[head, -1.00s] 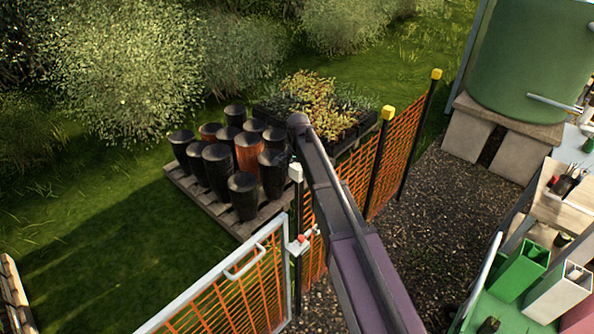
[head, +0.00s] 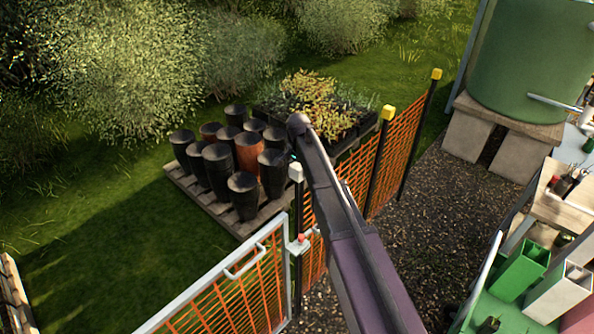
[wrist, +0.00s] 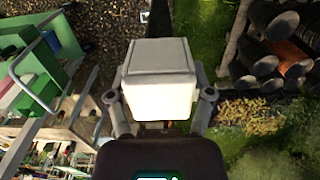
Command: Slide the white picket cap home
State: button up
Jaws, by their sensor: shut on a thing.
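The white picket cap (wrist: 160,85) is a pale block between the two fingers of my gripper (wrist: 160,96) in the wrist view. My gripper is shut on it, with a finger at each side. In the head view the white cap (head: 296,172) shows at the top of a dark fence post (head: 297,215), just left of my arm. It looks roughly upright and in line with the post. How far it sits down over the post cannot be told. My arm hides most of the gripper in the head view.
Orange mesh fencing (head: 395,150) with yellow-capped posts runs behind my arm. A white-framed gate (head: 225,285) with a latch stands at the left. A pallet of dark pots (head: 243,193) lies beyond the post. A cluttered bench (head: 560,215) stands right.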

jog(key=shift+f+b, duration=0.3)
jog(key=shift+f+b, duration=0.35)
jog(key=shift+f+b, duration=0.65)
dwell(0.4)
jog(key=shift+f+b, duration=1.4)
jog(key=o, duration=0.8)
